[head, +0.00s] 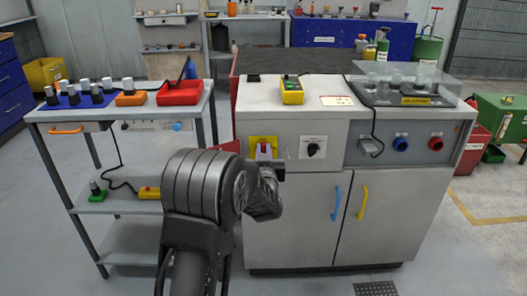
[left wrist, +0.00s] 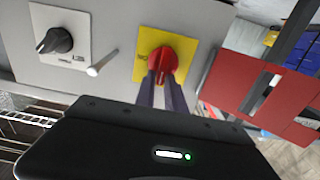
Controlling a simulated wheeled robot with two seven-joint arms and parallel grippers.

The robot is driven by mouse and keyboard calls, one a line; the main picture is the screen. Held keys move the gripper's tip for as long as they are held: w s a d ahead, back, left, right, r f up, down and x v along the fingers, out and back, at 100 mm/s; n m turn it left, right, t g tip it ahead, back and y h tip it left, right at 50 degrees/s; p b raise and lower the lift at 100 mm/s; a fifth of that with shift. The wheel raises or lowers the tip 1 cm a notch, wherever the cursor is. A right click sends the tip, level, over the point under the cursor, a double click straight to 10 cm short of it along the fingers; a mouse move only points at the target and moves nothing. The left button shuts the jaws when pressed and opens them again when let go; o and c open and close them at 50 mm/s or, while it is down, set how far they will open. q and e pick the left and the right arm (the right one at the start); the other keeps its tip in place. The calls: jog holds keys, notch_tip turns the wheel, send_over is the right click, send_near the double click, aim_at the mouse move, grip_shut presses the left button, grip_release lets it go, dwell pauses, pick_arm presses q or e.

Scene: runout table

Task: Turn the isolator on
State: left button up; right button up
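The isolator is a red rotary handle on a yellow plate (head: 257,140) on the left of the grey cabinet's front panel. In the left wrist view its red handle (left wrist: 164,58) stands in front of the yellow plate (left wrist: 147,43), its grip pointing roughly down the picture. My left gripper (head: 264,152) is at the handle. In the left wrist view the two fingers (left wrist: 162,82) lie on either side of the handle's lower part, with no clear gap, so it looks shut on it. The plate's markings are partly hidden and unreadable. My right gripper is not in view.
A black rotary knob (head: 312,149) on a white plate sits right of the isolator. A yellow control box (head: 292,92) and a clear cover (head: 410,78) are on the cabinet top. Blue and yellow door handles stick out below. A shelf trolley (head: 135,112) stands left.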

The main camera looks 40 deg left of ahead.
pick_arm(q)
grip_shut()
jog(key=shift+m, duration=0.3)
jog(key=shift+w+d+f+m+p, duration=0.3)
jog(key=shift+m+p, duration=1.15)
jog(key=shift+m, duration=1.4)
jog(key=shift+w+d+f+m+p, duration=0.2)
jog(key=shift+f+m+p, duration=0.25)
jog(key=shift+m+p, duration=1.7)
jog(key=shift+w+d+f+m+p, duration=0.15)
jog(key=shift+d+f+m+p, duration=0.4)
jog(key=shift+m, duration=3.05)
jog(key=shift+a+r, duration=0.2)
jog(key=shift+o, duration=2.2)
grip_release()
